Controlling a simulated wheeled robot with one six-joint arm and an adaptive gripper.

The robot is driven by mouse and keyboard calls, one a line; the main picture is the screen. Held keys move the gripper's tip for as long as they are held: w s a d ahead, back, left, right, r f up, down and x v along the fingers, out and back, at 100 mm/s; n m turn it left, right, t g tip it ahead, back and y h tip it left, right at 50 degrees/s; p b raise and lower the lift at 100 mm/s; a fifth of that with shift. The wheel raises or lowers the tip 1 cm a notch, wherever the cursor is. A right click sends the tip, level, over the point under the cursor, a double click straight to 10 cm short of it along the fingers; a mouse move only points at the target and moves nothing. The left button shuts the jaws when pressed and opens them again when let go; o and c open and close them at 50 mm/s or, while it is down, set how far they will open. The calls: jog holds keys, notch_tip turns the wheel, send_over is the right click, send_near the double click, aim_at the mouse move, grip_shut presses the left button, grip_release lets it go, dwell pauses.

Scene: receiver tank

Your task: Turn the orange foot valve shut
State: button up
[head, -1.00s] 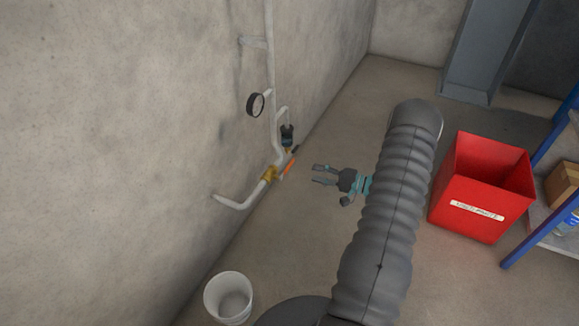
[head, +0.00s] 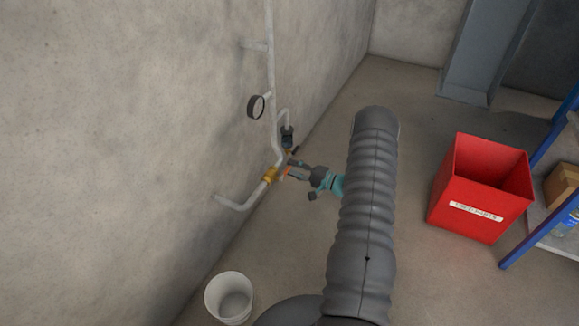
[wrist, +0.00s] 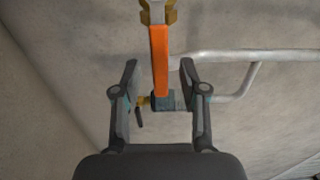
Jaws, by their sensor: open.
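The orange foot valve's lever (wrist: 160,62) shows in the wrist view, reaching down from a brass body (wrist: 158,12) into the space between my fingers. In the head view the lever (head: 288,171) is partly hidden by my gripper (head: 291,170), beside the brass valve body (head: 270,175) on the white pipe. My gripper (wrist: 158,78) is open, with one finger on each side of the lever's end. A gap shows between each finger and the lever.
A round gauge (head: 256,106) and a dark fitting (head: 287,136) sit on the pipework (head: 272,60) by the wall. A white bucket (head: 229,296) stands on the floor in front. A red bin (head: 478,190) and blue shelving (head: 540,220) are to the right.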

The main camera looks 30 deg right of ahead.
jog(key=shift+x, duration=1.05)
grip_shut()
jog(key=shift+d+f, duration=0.1)
